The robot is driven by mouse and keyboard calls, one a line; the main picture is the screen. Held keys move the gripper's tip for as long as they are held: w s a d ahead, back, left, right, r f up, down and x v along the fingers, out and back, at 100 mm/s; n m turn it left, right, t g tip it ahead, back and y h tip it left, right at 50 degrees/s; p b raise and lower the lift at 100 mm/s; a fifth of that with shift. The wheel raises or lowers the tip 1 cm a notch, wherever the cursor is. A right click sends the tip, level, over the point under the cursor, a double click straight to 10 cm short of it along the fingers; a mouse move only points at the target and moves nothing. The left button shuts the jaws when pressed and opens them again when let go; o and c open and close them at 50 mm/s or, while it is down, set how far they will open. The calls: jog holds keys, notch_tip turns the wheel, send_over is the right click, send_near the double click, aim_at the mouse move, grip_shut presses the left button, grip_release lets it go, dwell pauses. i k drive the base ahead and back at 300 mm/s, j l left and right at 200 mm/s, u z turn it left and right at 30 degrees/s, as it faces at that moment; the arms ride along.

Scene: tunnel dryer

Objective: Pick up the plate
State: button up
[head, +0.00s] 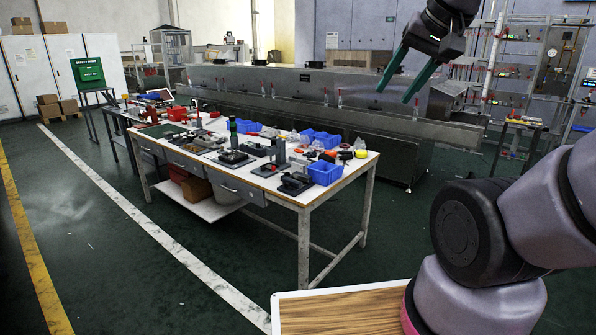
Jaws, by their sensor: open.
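I cannot make out a plate in the head view. My gripper (393,95) hangs at the upper right with its two green fingers apart and nothing between them. It points down and to the left, in front of the long metal dryer in the picture. The white workbench (338,192) in the middle is crowded with small tools and parts, and no plate can be told among them.
Blue bins (325,173) stand on the bench's right end. The long grey metal dryer (300,88) runs behind it. A green box on a stand (88,72) is at the left. The green floor (120,250) left of the bench is clear.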

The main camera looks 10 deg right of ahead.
aim_at(296, 166)
jog(key=i+j+z, duration=0.1)
jog(key=i+j, duration=0.15)
jog(key=i, duration=0.3)
jog(key=i+j+z, duration=0.1)
jog(key=i+j, duration=0.25)
jog(key=i, duration=0.25)
jog(key=i+j+z, duration=0.1)
jog(key=i+j, duration=0.25)
jog(key=i, duration=0.2)
